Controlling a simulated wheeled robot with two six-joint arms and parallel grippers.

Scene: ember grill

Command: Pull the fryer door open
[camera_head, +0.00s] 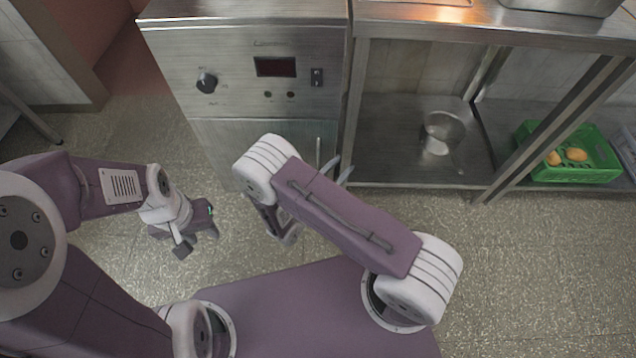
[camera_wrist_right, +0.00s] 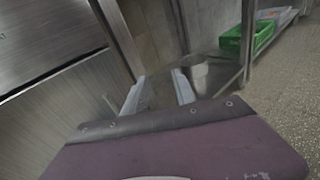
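The fryer (camera_head: 255,80) is a steel cabinet with a knob and a dark display. Its door (camera_head: 212,143) is the plain lower panel and looks shut. A thin upright handle (camera_head: 318,151) is near the door's right edge. My right gripper (camera_head: 338,172) is beside the handle, mostly hidden by my right arm. In the right wrist view its two pale fingers (camera_wrist_right: 160,90) are apart with nothing seen between them. A thin bar, likely the handle (camera_wrist_right: 109,104), is left of the fingers there. My left gripper (camera_head: 196,238) hangs over the floor, away from the fryer; its opening is unclear.
A steel shelf unit adjoins the fryer on the right. It holds a metal pot (camera_head: 441,132) and a green crate (camera_head: 590,158) with orange-yellow items inside.

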